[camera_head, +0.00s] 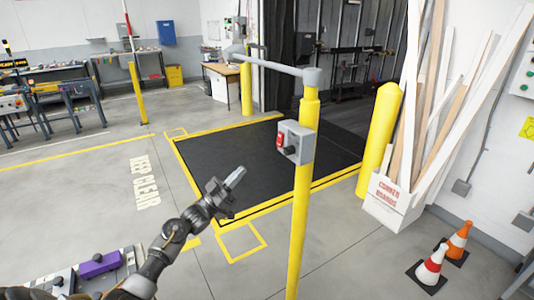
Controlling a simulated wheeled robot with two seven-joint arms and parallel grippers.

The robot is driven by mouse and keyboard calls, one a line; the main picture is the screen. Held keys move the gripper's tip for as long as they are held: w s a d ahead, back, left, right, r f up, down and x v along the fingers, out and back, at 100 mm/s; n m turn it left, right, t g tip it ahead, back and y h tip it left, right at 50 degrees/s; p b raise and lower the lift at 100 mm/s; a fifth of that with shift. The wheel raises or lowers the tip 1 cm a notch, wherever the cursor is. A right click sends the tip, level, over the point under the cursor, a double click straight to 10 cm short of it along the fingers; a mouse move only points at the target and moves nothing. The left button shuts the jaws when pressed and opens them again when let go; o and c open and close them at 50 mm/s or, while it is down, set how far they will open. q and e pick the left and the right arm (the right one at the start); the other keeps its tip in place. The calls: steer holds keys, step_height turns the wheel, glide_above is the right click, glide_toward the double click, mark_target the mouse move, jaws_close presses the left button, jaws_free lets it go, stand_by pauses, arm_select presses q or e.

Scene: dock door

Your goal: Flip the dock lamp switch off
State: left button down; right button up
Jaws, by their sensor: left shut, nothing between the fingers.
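The dock lamp switch (280,140) is a small red switch on the left face of a grey box (299,142). The box is fixed to a yellow post (301,200) near the middle of the head view. Whether the switch is on or off is too small to tell. My left gripper (236,177) is shut and empty. It points up and right, to the lower left of the box and apart from it in the picture. My right gripper is not in view.
A grey bar (270,64) runs left from the post top. A black dock plate (230,155) lies behind. A white box of corner boards (393,213) and two traffic cones (432,265) stand at the right. A workbench (40,75) stands far left. Open floor lies left.

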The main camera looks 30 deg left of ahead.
mark_target(279, 141)
arm_select(q)
steer(key=x, duration=0.4)
steer(key=f+x, duration=0.1)
steer(key=x, duration=0.3)
steer(key=w+x, duration=0.1)
steer(key=x, duration=0.2)
steer(key=shift+w+d+f+b, duration=0.1)
steer(key=shift+w+d+b, duration=0.25)
steer(key=shift+d, duration=0.2)
steer(key=shift+w+d, duration=0.2)
steer(key=shift+w, duration=0.2)
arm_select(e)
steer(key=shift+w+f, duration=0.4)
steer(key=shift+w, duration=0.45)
